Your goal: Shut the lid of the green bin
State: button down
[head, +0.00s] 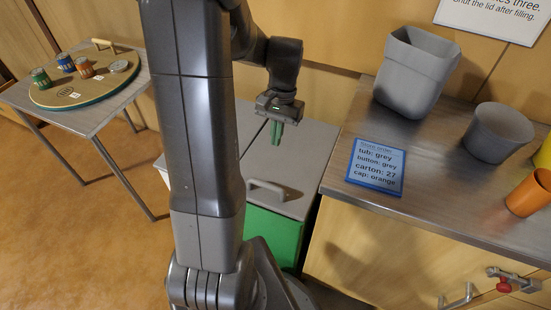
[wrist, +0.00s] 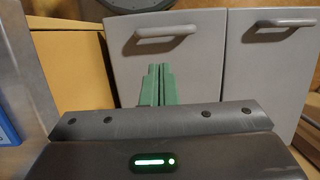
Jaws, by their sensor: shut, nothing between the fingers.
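The green bin (head: 272,236) stands on the floor left of the counter, its green front partly behind my arm. Its grey lid (head: 300,165), with a bar handle (head: 268,186) near the front edge, appears to lie flat on it, with no gap visible. My gripper (head: 277,138) is shut and empty, pointing down above the rear part of the lid. In the wrist view the green fingers (wrist: 159,72) are together in front of the grey lid (wrist: 205,62), its handle (wrist: 167,33) beyond them. I cannot tell whether the fingertips touch the lid.
A second grey lid (wrist: 268,75) with a handle lies alongside, mostly behind my arm in the head view. The counter (head: 430,185) at right holds a blue card (head: 376,167), a grey tub (head: 415,75) and cups. A table (head: 95,115) with several cans stands at left.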

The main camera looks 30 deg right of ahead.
aim_at(270, 186)
jog(key=b+x, duration=0.1)
jog(key=x, duration=1.3)
jog(key=shift+b, duration=0.4)
jog(key=b+x, duration=0.2)
jog(key=x, duration=0.1)
jog(key=shift+a+f, duration=0.1)
jog(key=shift+f, duration=0.1)
jog(key=shift+s+a+f+b, duration=0.25)
jog(key=shift+s+f+b, duration=0.1)
jog(key=shift+b, duration=0.1)
jog(key=shift+r, duration=0.1)
jog(key=p+v, duration=0.5)
jog(key=v, duration=1)
jog(key=shift+r, duration=0.15)
